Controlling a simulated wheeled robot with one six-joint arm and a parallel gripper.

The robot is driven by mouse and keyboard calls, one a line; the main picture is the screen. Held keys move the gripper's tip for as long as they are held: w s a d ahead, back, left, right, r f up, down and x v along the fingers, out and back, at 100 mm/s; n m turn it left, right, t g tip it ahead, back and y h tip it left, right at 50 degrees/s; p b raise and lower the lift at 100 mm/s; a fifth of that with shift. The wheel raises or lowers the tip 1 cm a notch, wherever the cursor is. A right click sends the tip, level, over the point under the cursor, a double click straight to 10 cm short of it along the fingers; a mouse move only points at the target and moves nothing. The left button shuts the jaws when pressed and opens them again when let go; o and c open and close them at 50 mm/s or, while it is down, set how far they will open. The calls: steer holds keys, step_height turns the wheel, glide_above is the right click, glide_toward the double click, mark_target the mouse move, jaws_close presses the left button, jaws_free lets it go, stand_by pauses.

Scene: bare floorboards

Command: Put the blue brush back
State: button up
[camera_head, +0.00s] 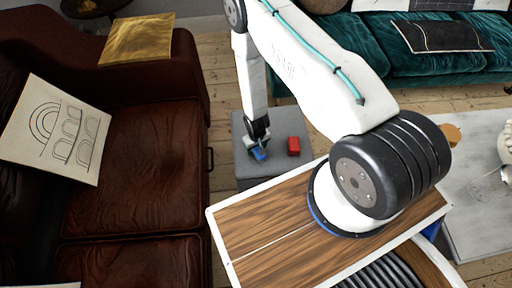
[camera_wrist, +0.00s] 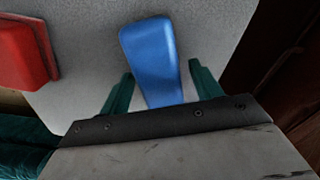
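The blue brush (camera_head: 259,155) lies on the grey top of a small stand (camera_head: 240,125). In the wrist view the blue brush (camera_wrist: 150,48) is a smooth blue block, wider at the far end. My gripper (camera_head: 257,141) is at the stand, pointing down at the brush. In the wrist view my gripper (camera_wrist: 161,68) has its two green fingers apart, one on each side of the brush's near part. The brush's near end is hidden by the gripper body.
A red block (camera_head: 293,146) lies on the stand to the right of the brush; it also shows in the wrist view (camera_wrist: 22,55). A brown leather sofa (camera_head: 140,165) stands left, a teal sofa (camera_head: 380,50) behind, a pale table (camera_head: 475,200) right.

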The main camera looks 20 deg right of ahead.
step_height(320, 180, up, 48)
steer(key=w+d, duration=0.2)
steer(key=s+r+m+t, duration=0.1)
steer(key=s+r, duration=2)
steer(key=s, duration=0.3)
steer(key=shift+d, duration=0.45)
steer(key=shift+r, duration=0.1)
